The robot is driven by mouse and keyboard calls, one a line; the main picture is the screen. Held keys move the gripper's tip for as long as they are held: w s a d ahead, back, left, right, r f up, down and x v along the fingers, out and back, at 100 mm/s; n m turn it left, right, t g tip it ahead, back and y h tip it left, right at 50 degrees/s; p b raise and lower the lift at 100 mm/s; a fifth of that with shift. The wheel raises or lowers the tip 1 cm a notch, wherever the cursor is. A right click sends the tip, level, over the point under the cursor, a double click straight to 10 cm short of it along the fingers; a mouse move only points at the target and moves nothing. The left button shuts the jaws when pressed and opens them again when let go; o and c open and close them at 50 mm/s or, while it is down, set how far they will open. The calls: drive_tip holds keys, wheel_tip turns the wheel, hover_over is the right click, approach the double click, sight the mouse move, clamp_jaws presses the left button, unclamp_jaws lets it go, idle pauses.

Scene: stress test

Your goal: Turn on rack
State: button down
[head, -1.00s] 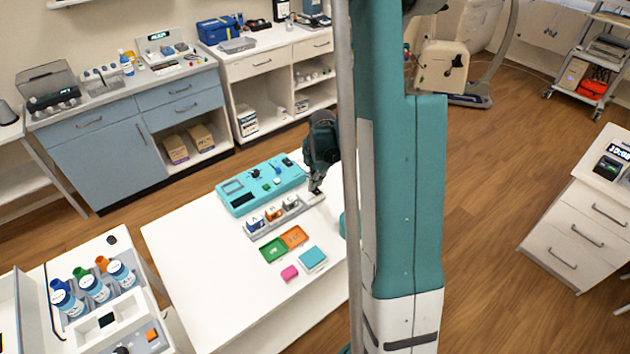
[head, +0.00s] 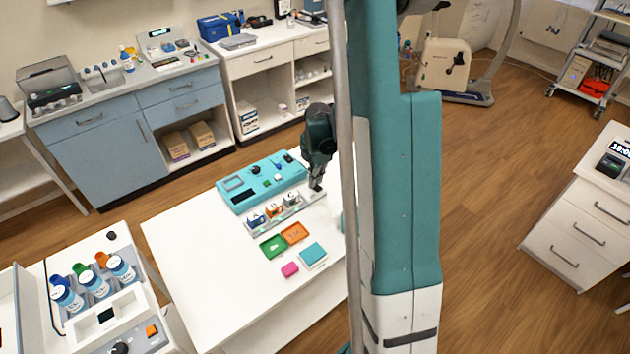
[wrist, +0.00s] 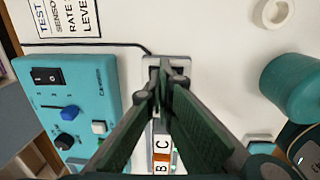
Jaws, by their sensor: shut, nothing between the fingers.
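The grey rack (head: 262,224) lies on the white table and holds small vials marked A, B and C. In the wrist view, the rack's pale far end (wrist: 180,60) shows just past my fingertips, with a dark part on it. My gripper (head: 316,188) points down at the rack's right end, beyond vial C. In the wrist view, my gripper (wrist: 160,88) is shut and empty, its fingers converging over that end. The fingers hide part of the rack, and I cannot tell whether they touch it or what position any switch there has.
A teal control panel (head: 240,201) with a black rocker switch (wrist: 46,76) and knobs sits beside the rack. Green (head: 273,246) and orange (head: 295,233) trays, a pink block (head: 290,269) and a teal-topped block (head: 313,253) lie in front. The table's front left is clear.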

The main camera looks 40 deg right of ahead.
sight(318, 188)
drive_tip(key=shift+s+f, duration=0.1)
drive_tip(key=shift+s, duration=0.7)
drive_tip(key=shift+r, duration=0.2)
wheel_tip(318, 188, up, 14)
drive_tip(key=s+p, duration=0.2)
drive_tip(key=shift+f, duration=0.15)
idle(0.5)
idle(0.4)
drive_tip(key=shift+w+r+t, duration=0.25)
drive_tip(key=shift+w+t, duration=0.25)
drive_tip(key=shift+w, duration=0.15)
